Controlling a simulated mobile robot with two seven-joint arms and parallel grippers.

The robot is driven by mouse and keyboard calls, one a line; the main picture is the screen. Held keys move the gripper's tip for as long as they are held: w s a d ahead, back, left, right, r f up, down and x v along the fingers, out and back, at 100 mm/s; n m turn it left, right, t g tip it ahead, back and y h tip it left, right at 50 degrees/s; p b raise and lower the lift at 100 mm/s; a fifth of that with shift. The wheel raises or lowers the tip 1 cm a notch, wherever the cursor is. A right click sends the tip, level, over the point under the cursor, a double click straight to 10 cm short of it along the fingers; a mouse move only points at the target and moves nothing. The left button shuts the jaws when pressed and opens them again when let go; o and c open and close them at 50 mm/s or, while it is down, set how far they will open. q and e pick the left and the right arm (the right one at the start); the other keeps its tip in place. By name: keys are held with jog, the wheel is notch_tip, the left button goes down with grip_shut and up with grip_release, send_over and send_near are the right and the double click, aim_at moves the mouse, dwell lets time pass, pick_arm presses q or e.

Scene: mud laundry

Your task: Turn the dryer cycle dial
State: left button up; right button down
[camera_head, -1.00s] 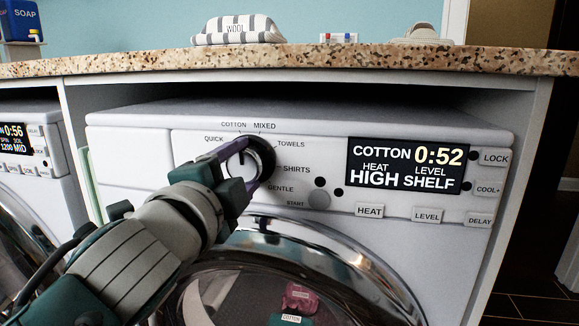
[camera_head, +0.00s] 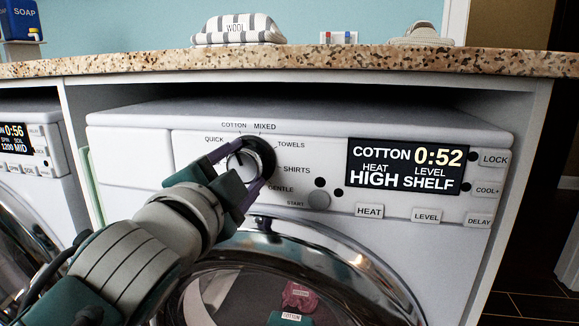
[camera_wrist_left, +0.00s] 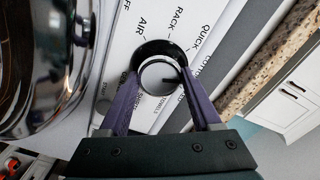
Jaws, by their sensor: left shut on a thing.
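In the left wrist view the dial (camera_wrist_left: 160,75) sits between both fingers. The display (camera_head: 405,166) reads COTTON 0:52, HEAT HIGH, LEVEL SHELF. My right gripper is out of view.
A granite countertop (camera_head: 330,60) overhangs the dryer and carries a striped WOOL bundle (camera_head: 238,30). A start button (camera_head: 319,199) lies right of the dial. The round glass door (camera_head: 300,260) is below. Another machine (camera_head: 25,165) stands left.

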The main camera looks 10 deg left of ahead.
pick_arm(q)
jog(key=o, duration=1.4)
jog(key=shift+s, duration=0.1)
jog(key=s+p, duration=0.1)
jog(key=s, duration=0.8)
jog(key=shift+s+a+p, duration=0.15)
jog(key=shift+s+p, duration=0.2)
jog(key=s+a+r+n+g+y+p, duration=0.2)
jog(key=s+a+r+n+g+p, duration=0.4)
jog(key=p, duration=0.7)
jog(key=s+d+r+n+g+h+p, duration=0.1)
jog(key=s+r+n+g+p, duration=0.2)
jog(key=s+p, duration=0.4)
jog(key=s+d+r+n+g+h+p, duration=0.1)
jog(key=s+d+r+g+p, duration=0.3)
jog(key=s, duration=0.6)
jog(key=shift+g, duration=0.7)
jog(key=r+p, duration=1.1)
jog(key=p, duration=0.1)
jog(key=a+r+p, duration=0.1)
jog(key=r+p, duration=1.1)
jog(key=a+r+p, duration=0.1)
jog(key=r+p, duration=1.1)
jog(key=p, duration=0.1)
jog(key=shift+r, duration=0.1)
